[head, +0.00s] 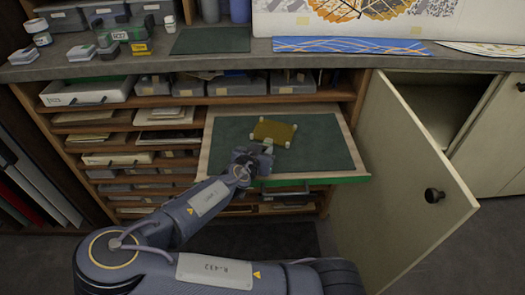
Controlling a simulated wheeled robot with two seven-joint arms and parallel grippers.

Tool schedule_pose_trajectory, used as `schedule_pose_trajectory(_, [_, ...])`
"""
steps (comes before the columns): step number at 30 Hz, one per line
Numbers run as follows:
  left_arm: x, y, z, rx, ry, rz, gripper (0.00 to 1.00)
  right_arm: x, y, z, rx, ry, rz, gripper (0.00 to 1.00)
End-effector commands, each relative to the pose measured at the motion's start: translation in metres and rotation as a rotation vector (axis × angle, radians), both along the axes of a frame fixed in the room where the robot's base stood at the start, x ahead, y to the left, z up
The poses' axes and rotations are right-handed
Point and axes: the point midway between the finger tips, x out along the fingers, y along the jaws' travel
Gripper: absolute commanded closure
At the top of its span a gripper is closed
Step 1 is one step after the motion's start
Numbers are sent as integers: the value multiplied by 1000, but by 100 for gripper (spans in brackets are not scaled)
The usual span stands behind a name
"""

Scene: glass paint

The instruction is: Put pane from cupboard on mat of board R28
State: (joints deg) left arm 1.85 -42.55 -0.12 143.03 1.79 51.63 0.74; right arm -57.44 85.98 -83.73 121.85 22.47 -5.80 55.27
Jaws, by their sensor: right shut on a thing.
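An amber pane (274,131) with pale corner pieces is over the dark green mat (335,150) of a pulled-out board (208,139). The board has a green front edge, and I cannot read a number on it. My right gripper (268,149) is shut on the near edge of the pane. I cannot tell whether the pane touches the mat. The cupboard (432,95) at the right stands open, and the part of its inside that shows looks empty. My left gripper is not in view.
The cupboard door (395,190) is swung out just right of the board. Shelves with trays and papers (105,138) lie to the left. The worktop (225,72) above holds jars, boxes, a green mat (212,40) and a blue patterned strip (350,46).

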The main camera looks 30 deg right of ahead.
Motion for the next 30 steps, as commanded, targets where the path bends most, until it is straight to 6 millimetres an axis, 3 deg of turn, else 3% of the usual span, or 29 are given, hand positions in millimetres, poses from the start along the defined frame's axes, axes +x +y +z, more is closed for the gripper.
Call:
schedule_pose_trajectory(5, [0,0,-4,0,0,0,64,0,0,-4,0,0,0,100])
schedule_pose_trajectory(6, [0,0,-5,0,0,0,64,0,0,-4,0,0,0,76])
schedule_pose_trajectory(11, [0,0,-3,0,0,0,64,0,0,-3,0,0,0,55])
schedule_pose_trajectory(22, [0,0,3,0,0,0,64,0,1,4,-1,1,0,55])
schedule_pose_trajectory(30, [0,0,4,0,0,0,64,-26,42,22,-2,-2,7,55])
